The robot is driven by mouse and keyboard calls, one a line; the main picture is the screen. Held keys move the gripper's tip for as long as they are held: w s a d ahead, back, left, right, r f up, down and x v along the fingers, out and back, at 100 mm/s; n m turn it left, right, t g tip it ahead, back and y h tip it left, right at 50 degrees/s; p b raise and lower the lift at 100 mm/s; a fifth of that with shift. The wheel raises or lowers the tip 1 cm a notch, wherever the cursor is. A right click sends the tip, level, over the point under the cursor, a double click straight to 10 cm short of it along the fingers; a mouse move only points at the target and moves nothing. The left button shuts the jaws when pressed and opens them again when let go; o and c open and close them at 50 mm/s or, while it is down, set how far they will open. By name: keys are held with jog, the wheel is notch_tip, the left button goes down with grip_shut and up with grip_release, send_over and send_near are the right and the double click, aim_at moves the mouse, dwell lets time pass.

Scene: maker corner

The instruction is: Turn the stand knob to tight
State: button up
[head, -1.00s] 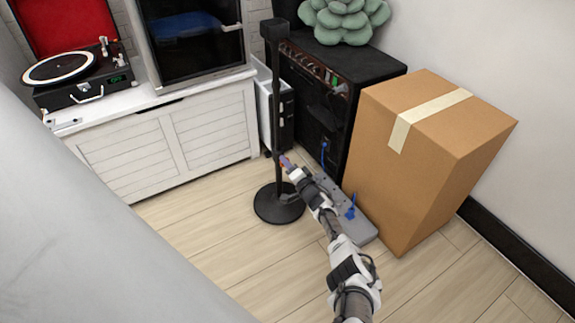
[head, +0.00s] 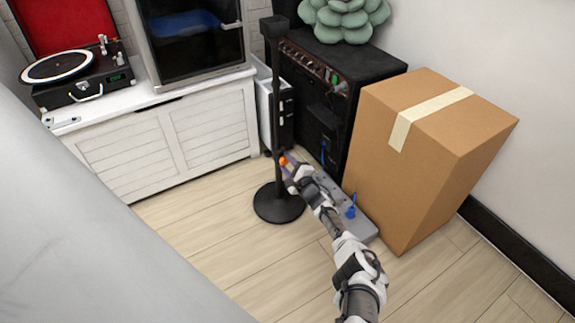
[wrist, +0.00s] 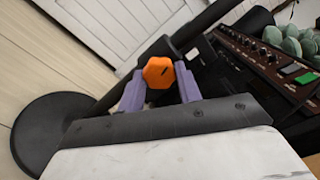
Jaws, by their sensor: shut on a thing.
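The black stand has an upright pole (head: 277,100) on a round base (head: 279,205) on the floor. In the wrist view its base (wrist: 45,128) lies at the left. The orange stand knob (wrist: 158,72) is faceted and has a short dark mark on its face. It shows as a small orange spot in the head view (head: 283,160), at the pole's lower half. My gripper (wrist: 160,82) has its two purple fingers on either side of the knob, shut on it. In the head view my gripper (head: 288,165) reaches the pole from the lower right. Tight markings cannot be seen.
A black amplifier (head: 360,75) stands behind the stand, with a large cardboard box (head: 430,150) to its right. A grey pedal board (head: 362,226) with blue parts lies beside my arm. A white cabinet (head: 165,140) is at the left. Floor in front is clear.

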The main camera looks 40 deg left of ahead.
jog(key=shift+s+m, duration=0.1)
jog(key=shift+m, duration=1.5)
jog(key=o, duration=1)
jog(key=shift+d, duration=0.1)
